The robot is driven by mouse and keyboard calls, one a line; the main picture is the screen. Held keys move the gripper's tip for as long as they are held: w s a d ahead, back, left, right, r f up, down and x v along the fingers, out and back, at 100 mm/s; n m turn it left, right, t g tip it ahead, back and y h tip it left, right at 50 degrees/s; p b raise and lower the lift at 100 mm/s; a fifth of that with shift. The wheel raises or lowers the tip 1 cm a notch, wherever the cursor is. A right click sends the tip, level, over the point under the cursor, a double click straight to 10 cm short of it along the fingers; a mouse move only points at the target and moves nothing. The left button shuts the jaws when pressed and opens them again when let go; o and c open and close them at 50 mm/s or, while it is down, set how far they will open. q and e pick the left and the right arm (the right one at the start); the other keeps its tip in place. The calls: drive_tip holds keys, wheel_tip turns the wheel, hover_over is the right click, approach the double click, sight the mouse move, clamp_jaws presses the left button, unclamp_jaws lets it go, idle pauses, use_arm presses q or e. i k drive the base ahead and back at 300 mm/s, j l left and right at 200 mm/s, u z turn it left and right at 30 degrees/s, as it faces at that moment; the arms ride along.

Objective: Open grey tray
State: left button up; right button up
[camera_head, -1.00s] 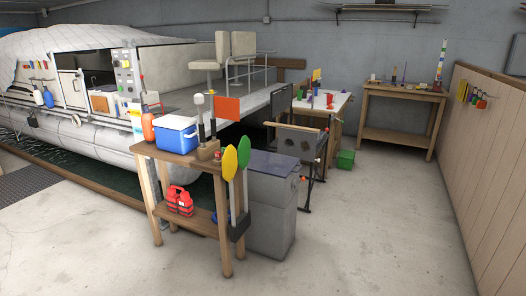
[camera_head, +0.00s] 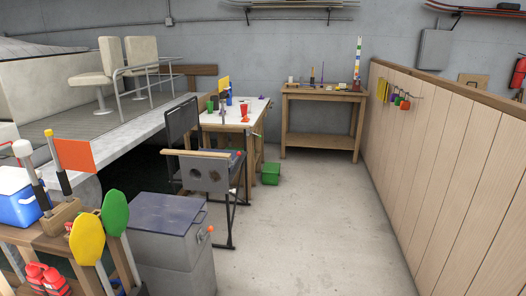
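I cannot make out anything that is surely a grey tray. The nearest grey thing is a tall grey bin (camera_head: 178,258) with a dark blue-grey lid (camera_head: 160,212), at the lower left. Its lid lies flat on top and looks shut. A small orange-red knob (camera_head: 211,229) sits at its right side. Neither of my grippers is in view.
A wooden stand (camera_head: 60,243) with a blue cooler (camera_head: 17,207) and paddles stands left of the bin. A folding chair (camera_head: 206,175), a work table (camera_head: 255,128) and a green crate (camera_head: 270,174) are behind it. The floor (camera_head: 310,230) right of these is clear up to the wooden partition (camera_head: 450,165).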

sight(202, 173)
drive_tip(key=i+l+z, duration=0.1)
drive_tip(key=i, duration=0.9)
drive_tip(key=i+l, duration=0.15)
drive_tip(key=i, duration=0.85)
drive_tip(key=k+l+z, duration=0.05)
